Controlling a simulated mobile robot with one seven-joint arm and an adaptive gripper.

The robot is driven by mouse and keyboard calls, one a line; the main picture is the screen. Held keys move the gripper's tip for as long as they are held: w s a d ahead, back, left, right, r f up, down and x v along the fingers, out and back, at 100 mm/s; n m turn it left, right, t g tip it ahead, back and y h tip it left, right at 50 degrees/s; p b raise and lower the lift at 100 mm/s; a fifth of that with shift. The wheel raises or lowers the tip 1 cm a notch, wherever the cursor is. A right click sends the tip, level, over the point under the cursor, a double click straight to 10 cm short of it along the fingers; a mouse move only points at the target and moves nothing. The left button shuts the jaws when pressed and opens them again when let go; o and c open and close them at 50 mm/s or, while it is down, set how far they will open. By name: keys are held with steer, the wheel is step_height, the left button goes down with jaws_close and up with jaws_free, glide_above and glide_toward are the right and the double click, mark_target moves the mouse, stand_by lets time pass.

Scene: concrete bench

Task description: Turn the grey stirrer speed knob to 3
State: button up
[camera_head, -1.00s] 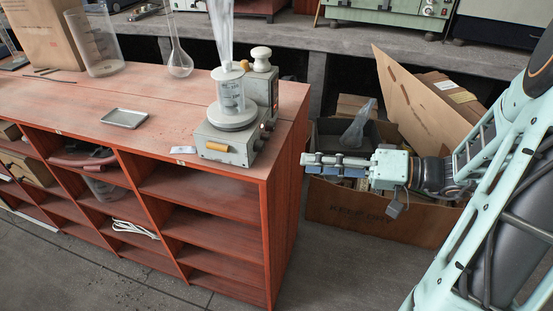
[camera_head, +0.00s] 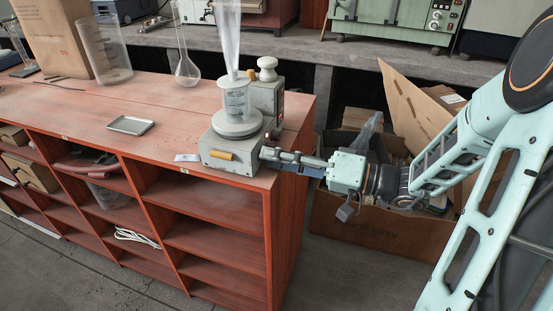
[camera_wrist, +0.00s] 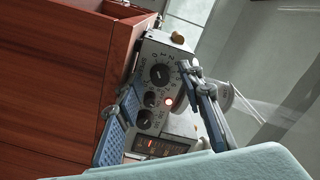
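The stirrer (camera_head: 232,147) stands at the right front corner of the red wooden bench, a glass beaker (camera_head: 236,98) on its round plate. Its control panel shows in the wrist view, with a large dark knob (camera_wrist: 160,74) ringed by numerals, two smaller dark knobs (camera_wrist: 151,99) (camera_wrist: 144,119) and a lit red lamp (camera_wrist: 168,101). Which is the grey speed knob, and its setting, I cannot tell for sure. My gripper (camera_head: 268,155) is at the stirrer's right side. In the wrist view my gripper (camera_wrist: 158,82) is open, its blue fingers on either side of the panel, with nothing visibly held.
A metal tray (camera_head: 131,125) and a flask (camera_head: 186,65) are on the bench, left of the stirrer. A cardboard box (camera_head: 360,225) with open flaps stands on the floor below my arm. The bench's right edge lies just below my gripper.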

steer(key=shift+a, duration=0.1)
jaws_close()
